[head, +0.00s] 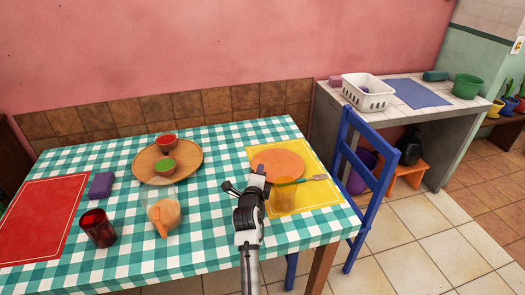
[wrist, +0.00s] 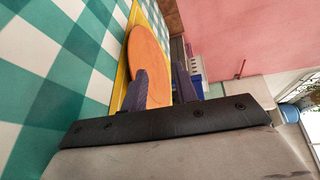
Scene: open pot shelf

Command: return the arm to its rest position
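My gripper (head: 244,180) is held above the checkered table (head: 110,268), just left of the yellow placemat (head: 325,197). Its two dark fingers stand apart with nothing between them, and the wrist view shows the same open gap (wrist: 160,85). An orange plate (head: 278,163) lies on the yellow placemat behind my gripper. It also shows beyond the fingers in the wrist view (wrist: 148,56). An amber glass (head: 284,196) stands on the placemat close to the right of my wrist.
A jug (head: 160,208), a dark red glass (head: 98,228) and a round wooden tray (head: 190,157) with two small bowls stand left of my gripper. A blue chair (head: 377,170) is at the table's right side. A tiled counter (head: 400,108) stands back right.

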